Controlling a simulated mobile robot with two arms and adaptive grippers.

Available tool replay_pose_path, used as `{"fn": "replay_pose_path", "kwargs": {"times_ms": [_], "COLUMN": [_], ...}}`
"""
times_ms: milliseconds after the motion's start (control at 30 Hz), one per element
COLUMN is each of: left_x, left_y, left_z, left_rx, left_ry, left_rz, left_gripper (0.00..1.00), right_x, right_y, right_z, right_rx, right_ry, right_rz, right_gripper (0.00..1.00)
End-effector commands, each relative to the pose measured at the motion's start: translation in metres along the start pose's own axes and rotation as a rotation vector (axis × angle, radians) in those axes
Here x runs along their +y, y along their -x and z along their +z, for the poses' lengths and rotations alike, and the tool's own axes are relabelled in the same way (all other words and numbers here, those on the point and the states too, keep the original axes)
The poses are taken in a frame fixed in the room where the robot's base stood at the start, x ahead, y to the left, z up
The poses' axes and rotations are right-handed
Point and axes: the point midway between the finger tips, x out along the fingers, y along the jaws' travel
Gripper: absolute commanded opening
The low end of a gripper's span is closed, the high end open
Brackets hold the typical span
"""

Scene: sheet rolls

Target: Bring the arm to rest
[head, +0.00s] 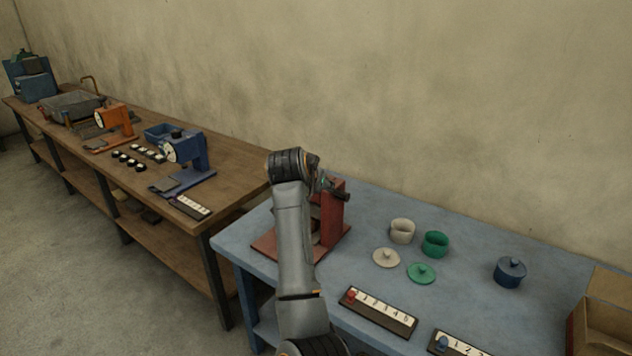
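One grey arm of mine, which I take to be the left, rises from the bottom middle of the head view. Its wrist is bent over the red press-like device (332,212) on the blue table (455,262). The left gripper (336,188) is mostly hidden behind the wrist, by the top of the red device. Whether it touches the device, and whether it is open or shut, I cannot tell. My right gripper is not in view.
A cream pot (402,231), a green pot (435,244), their lids (386,258) (421,273) and a lidded blue pot (511,272) stand right of the arm. Numbered strips (378,313) (458,346) lie in front. A cardboard box (606,318) is far right. A wooden bench (228,175) holds machines.

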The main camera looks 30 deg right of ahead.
Motion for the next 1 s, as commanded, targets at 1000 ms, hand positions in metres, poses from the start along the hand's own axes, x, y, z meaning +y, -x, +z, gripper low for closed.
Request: {"fn": "replay_pose_path", "kwargs": {"times_ms": [1000], "left_x": [0.001], "left_y": [-0.016], "left_z": [0.001], "left_rx": [0.001], "left_ry": [0.000], "left_rz": [0.001], "left_gripper": [0.00], "right_x": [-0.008], "right_y": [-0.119], "right_z": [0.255], "right_rx": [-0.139], "right_ry": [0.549], "right_rz": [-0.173], "right_gripper": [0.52]}}
